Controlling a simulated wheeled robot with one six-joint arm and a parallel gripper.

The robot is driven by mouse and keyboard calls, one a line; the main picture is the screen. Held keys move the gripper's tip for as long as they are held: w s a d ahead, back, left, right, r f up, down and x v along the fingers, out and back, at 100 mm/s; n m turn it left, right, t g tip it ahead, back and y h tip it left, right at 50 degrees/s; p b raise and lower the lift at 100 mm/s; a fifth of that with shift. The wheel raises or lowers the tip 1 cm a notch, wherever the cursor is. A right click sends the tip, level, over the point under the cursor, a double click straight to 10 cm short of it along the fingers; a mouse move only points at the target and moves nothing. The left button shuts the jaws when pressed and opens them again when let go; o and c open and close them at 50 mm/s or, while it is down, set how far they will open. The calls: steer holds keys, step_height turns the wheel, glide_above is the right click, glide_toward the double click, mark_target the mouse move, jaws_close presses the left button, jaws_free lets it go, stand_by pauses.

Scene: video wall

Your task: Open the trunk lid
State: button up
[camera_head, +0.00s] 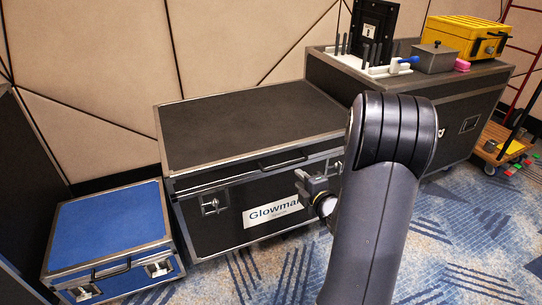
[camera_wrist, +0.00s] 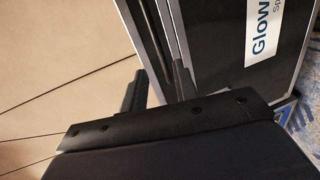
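The large dark trunk (camera_head: 240,195) with silver edging and a white "Glow..." label (camera_head: 272,214) stands in the middle of the head view. Its flat lid (camera_head: 250,118) looks down, with a dark handle (camera_head: 283,162) on its front edge. A latch (camera_head: 213,204) shows at the front left. My gripper (camera_head: 300,180) is in front of the trunk, right of the label, partly hidden by my arm. In the wrist view its two dark fingers (camera_wrist: 160,87) are apart, near the trunk's silver edge (camera_wrist: 180,35), with nothing seen held. Contact with the lid cannot be told.
A smaller blue-topped case (camera_head: 108,230) stands at the left. Another dark case (camera_head: 455,95) at the right bears a yellow box (camera_head: 462,38), a grey box (camera_head: 434,58) and a tool rack. A wooden trolley (camera_head: 500,150) is far right.

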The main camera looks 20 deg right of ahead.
mark_target(285, 165)
steer(key=shift+b+x, duration=1.3)
steer(key=shift+x, duration=4.2)
steer(key=shift+r, duration=0.1)
steer(key=shift+c, duration=0.3)
jaws_close()
